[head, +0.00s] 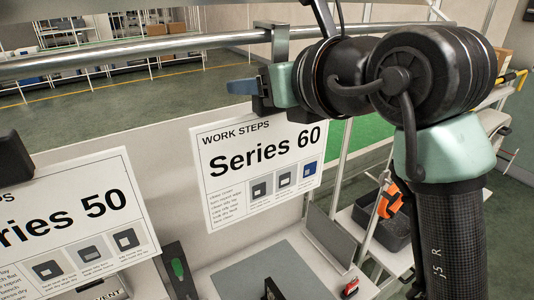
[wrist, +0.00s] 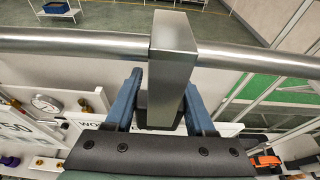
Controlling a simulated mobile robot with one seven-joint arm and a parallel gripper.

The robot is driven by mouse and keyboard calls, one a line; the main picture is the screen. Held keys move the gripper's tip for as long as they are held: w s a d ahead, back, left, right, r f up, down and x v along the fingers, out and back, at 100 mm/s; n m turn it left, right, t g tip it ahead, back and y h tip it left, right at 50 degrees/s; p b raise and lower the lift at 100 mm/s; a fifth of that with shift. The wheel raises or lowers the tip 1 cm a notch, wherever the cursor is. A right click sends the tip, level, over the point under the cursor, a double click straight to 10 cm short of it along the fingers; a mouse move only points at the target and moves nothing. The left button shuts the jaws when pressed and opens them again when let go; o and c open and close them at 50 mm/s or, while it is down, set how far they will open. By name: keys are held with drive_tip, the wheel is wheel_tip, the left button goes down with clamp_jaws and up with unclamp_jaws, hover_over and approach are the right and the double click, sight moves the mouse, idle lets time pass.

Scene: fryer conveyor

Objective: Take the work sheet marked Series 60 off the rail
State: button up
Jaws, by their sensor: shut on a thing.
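The Series 60 work sheet (head: 262,165) is a white printed board in the middle of the head view. It hangs below the metal rail (head: 130,53), a little tilted in the picture. Its grey metal hook (head: 278,47) sits over the rail and also shows in the wrist view (wrist: 174,62). My gripper (head: 246,88) is at the hook, just under the rail. In the wrist view its blue fingers (wrist: 164,95) are on both sides of the hook and shut on it. Most of the sheet is hidden behind my gripper in the wrist view.
A Series 50 work sheet (head: 85,225) hangs to the left, cut off by the picture edge. Below is a bench with a grey mat (head: 255,272). A shelf with a dark bin (head: 383,228) and an orange tool (head: 388,198) stands at right.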

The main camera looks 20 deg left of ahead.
clamp_jaws()
drive_tip(key=shift+r, duration=0.2)
drive_tip(key=shift+r+p, duration=0.85)
drive_tip(key=shift+r, duration=0.55)
drive_tip(key=shift+d, duration=0.1)
drive_tip(key=s+d+b, duration=0.3)
drive_tip(key=s+d, duration=0.4)
drive_tip(key=d, duration=0.1)
drive_tip(key=shift+d, duration=0.3)
idle(0.6)
drive_tip(key=shift+w, duration=0.1)
